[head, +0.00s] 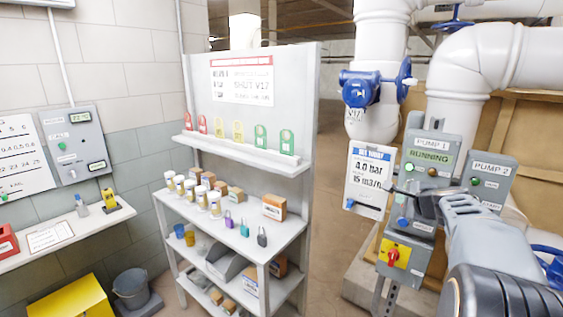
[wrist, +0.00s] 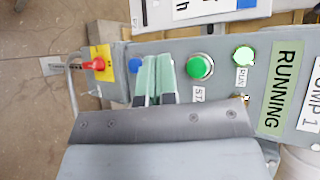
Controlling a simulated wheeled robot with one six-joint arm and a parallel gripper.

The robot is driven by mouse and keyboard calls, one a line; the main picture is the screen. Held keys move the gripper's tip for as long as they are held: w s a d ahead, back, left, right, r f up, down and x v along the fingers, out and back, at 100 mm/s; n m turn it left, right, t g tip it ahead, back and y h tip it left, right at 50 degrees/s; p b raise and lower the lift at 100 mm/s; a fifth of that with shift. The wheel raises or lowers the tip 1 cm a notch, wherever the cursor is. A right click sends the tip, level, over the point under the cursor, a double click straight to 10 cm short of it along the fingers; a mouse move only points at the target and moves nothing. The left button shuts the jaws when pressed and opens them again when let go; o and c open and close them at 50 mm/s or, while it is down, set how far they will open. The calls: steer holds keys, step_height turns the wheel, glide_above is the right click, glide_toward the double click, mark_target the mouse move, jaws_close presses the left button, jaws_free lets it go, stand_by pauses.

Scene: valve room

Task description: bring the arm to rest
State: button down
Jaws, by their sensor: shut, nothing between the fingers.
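My gripper (head: 408,194) is in front of the Pump 1 panel (head: 428,150) at the right of the head view, with my arm reaching in from the lower right. In the wrist view my gripper (wrist: 157,62) has its two pale green fingers side by side, shut and empty. The fingertips lie between a blue button (wrist: 135,65) and a green button (wrist: 199,66). I cannot tell whether they touch the panel. The display reads RUNNING (wrist: 283,88), and the green run lamp (wrist: 243,55) is lit.
A yellow plate with a red switch (head: 393,256) sits below the panel. The Pump 2 box (head: 488,180) is close on the right. A white sign (head: 369,178) is at the left. White pipes (head: 470,80) stand behind. A shelf (head: 240,155) with tags, cups and padlocks stands left.

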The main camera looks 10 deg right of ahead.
steer(key=s+a+f+n+g+y, duration=0.1)
steer(key=s+a+f+n+g, duration=0.3)
steer(key=f, duration=0.3)
steer(key=s+a+f+n+g, duration=0.2)
steer(key=s+a+f+n, duration=0.1)
steer(key=s+a+n, duration=0.5)
steer(key=s+a+f+n+g, duration=0.2)
steer(key=s+a+f+n, duration=0.1)
steer(key=s+a+n, duration=0.6)
steer(key=s+a, duration=0.2)
steer(key=a, duration=0.2)
steer(key=shift+s+f+n+g, duration=0.2)
steer(key=shift+n+g, duration=0.1)
steer(key=shift+g, duration=0.1)
steer(key=shift+a, duration=0.1)
